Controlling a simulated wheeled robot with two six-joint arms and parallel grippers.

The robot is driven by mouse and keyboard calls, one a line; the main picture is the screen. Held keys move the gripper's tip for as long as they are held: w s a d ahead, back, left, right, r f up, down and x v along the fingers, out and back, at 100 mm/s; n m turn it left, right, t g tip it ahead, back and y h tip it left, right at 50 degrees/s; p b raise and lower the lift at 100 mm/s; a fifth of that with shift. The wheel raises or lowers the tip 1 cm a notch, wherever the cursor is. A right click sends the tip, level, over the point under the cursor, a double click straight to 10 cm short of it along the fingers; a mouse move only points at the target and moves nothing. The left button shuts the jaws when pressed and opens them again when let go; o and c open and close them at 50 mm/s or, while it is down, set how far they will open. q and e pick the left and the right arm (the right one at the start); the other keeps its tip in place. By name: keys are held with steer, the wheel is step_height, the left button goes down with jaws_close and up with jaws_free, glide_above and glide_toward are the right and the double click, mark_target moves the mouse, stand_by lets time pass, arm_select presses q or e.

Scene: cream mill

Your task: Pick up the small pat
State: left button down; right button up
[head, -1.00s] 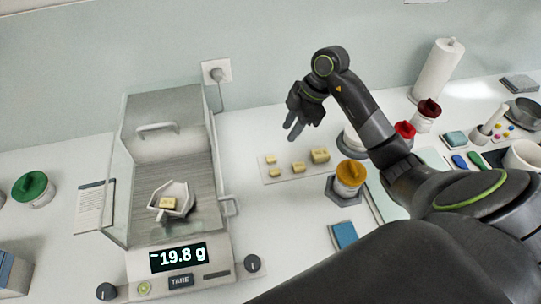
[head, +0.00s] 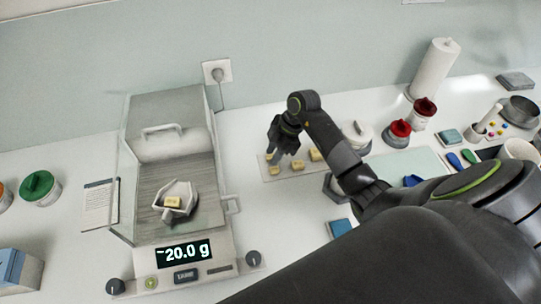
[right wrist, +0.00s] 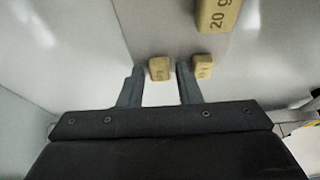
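Several yellow pats sit on a pale board. In the head view one small pat (head: 275,171) is at the near left, another pat (head: 298,166) is to its right, and a larger pat (head: 315,155) is at the right end. My right gripper (head: 281,154) is low over the board's left part, hiding some of it. In the right wrist view its fingers (right wrist: 160,78) are apart, with a small pat (right wrist: 159,69) in the gap between the tips. Another pat (right wrist: 203,68) is just outside the right finger, and a pat marked 20 g (right wrist: 217,14) is farther off. My left gripper is out of view.
A balance (head: 216,256) reading -20.0 g stands left, with a glass-sided chamber. Inside, a white weighing dish (head: 183,191) holds a yellow pat (head: 173,202). Red-topped jars (head: 400,130) and a paper roll (head: 434,70) stand right. A green-lidded jar (head: 38,187) is far left.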

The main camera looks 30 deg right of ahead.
jaws_close()
